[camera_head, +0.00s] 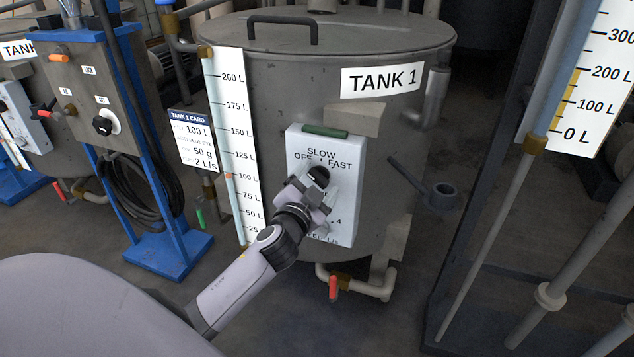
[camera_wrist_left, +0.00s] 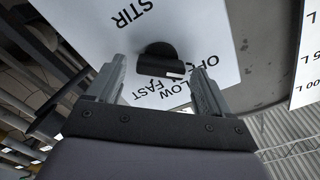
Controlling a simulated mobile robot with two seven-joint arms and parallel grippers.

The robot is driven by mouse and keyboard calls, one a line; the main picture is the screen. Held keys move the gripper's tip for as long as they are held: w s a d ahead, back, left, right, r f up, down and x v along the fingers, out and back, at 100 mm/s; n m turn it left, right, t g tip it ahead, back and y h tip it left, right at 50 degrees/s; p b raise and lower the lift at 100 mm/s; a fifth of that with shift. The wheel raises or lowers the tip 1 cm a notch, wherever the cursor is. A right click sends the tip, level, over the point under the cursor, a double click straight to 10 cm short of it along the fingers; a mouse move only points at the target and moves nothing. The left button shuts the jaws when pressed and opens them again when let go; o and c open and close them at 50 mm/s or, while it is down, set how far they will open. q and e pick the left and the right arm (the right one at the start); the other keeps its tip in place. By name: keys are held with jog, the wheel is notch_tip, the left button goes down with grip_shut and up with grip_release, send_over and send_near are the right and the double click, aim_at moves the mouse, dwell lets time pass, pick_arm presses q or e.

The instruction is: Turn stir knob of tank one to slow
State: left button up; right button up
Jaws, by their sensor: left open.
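The stir knob (camera_head: 318,175) is black and sits on the white control panel (camera_head: 341,196) on the front of tank one (camera_head: 370,75). SLOW, OFF and FAST are printed around it. In the left wrist view the panel (camera_wrist_left: 200,20) is upside down, and the knob (camera_wrist_left: 160,55) shows a small white mark on its edge. My left gripper (camera_head: 308,187) is at the panel, partly covering it. In the wrist view the open fingers (camera_wrist_left: 157,68) stand on either side of the knob, with gaps showing. Whether they reach its depth I cannot tell. My right gripper is out of view.
A white level scale (camera_head: 231,140) and the tank 1 card (camera_head: 195,138) are left of the panel. A blue-framed stand (camera_head: 165,250) with a control box is farther left. A red-handled valve (camera_head: 333,287) is below. Pipes and another scale (camera_head: 595,75) are at right.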

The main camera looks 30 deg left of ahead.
pick_arm(q)
jog(key=shift+w, duration=0.2)
jog(key=c, duration=1)
jog(key=shift+c, duration=0.2)
